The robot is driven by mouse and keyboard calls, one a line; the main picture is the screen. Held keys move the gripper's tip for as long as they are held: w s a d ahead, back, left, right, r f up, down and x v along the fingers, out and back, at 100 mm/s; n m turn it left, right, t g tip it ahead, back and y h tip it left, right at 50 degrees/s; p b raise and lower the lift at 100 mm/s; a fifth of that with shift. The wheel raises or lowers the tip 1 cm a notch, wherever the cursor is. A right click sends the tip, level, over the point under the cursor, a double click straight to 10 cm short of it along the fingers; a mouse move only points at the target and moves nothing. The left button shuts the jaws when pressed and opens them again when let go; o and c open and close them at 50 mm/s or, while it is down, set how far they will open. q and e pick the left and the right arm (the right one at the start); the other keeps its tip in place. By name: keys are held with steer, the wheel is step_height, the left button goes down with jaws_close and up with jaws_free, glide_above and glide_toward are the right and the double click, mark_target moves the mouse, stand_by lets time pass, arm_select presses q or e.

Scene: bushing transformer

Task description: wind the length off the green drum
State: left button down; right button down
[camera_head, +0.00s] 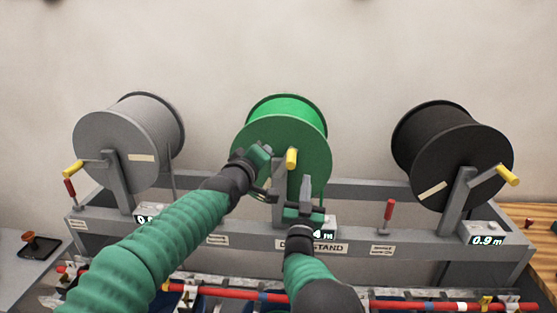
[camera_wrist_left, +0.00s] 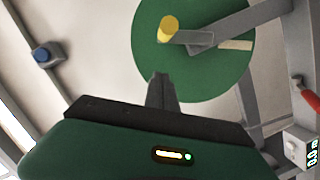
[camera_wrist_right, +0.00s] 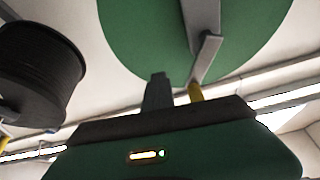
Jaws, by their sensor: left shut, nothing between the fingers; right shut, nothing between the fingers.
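The green drum (camera_head: 285,135) hangs in the middle of a grey stand, its face toward me. A crank with a yellow handle (camera_head: 291,158) is on its front; the handle also shows in the left wrist view (camera_wrist_left: 168,28) and the right wrist view (camera_wrist_right: 195,92). My left gripper (camera_head: 268,193) is shut and empty, in front of the drum's lower left face, apart from the handle. My right gripper (camera_head: 305,180) is shut and empty, pointing up just below and right of the handle. Whether it touches the crank cannot be told. The display below the drum is partly hidden by my right gripper.
A grey drum (camera_head: 150,130) is at left and a black drum (camera_head: 440,140) at right, each with a yellow crank handle. Red levers (camera_head: 389,210) stand on the stand rail (camera_head: 355,238). A red bar (camera_head: 400,304) runs along the front. A wooden table (camera_head: 540,235) is at right.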

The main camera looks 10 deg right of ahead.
mark_target(288, 159)
arm_select(q)
steer(key=d+f, duration=0.2)
steer(key=d, duration=0.1)
steer(key=w+d+f, duration=0.1)
steer(key=shift+d, duration=0.2)
arm_select(e)
steer(key=shift+d, duration=0.1)
arm_select(q)
steer(key=shift+s+d+f, duration=0.25)
steer(key=shift+d, duration=0.4)
arm_select(e)
steer(key=shift+s, duration=0.1)
steer(key=c, duration=2.2)
jaws_free()
steer(key=shift+d, duration=0.1)
arm_select(q)
steer(key=shift+d, duration=0.1)
arm_select(e)
steer(key=c, duration=1.9)
jaws_free()
steer(key=o, duration=0.7)
